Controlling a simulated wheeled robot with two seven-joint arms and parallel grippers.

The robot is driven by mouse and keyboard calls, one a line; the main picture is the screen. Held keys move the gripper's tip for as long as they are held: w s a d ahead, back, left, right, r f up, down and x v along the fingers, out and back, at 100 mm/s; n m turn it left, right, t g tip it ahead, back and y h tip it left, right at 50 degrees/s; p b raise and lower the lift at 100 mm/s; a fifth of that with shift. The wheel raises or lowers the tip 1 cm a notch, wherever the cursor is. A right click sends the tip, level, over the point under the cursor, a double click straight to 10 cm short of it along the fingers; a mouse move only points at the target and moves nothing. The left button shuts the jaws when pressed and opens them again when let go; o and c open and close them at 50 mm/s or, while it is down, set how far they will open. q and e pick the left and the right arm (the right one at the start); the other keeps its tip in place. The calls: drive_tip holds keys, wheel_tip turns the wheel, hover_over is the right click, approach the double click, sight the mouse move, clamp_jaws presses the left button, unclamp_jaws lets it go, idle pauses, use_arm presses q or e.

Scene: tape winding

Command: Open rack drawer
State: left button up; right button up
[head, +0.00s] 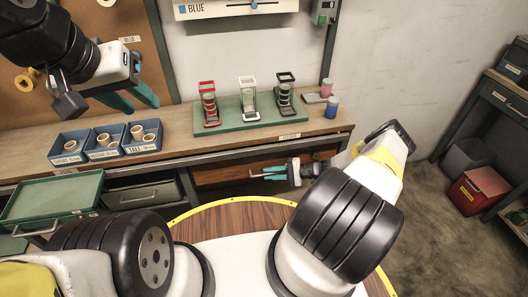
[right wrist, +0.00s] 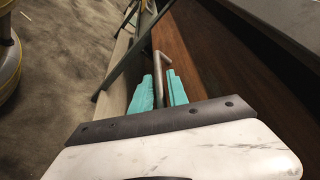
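A brown wooden drawer front (head: 215,174) is under the workbench in the head view; it also fills the right of the right wrist view (right wrist: 215,50). My right gripper (head: 266,173) is in front of it, below the bench edge. In the right wrist view its two teal fingers (right wrist: 160,88) stand apart, one on each side of a bent metal handle (right wrist: 161,62). A narrow gap shows beside the handle, and firm contact is not visible. My left gripper (head: 130,96) is open and empty above the bench at the left.
The workbench holds blue bins (head: 104,152) of rolls and a green board (head: 236,125) with three tape holders. A green drawer or tray (head: 50,202) and a grey-green drawer (head: 143,196) are at lower left. A red box (head: 478,190) stands at the right. The floor between is clear.

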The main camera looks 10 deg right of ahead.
clamp_jaws()
idle(1.3)
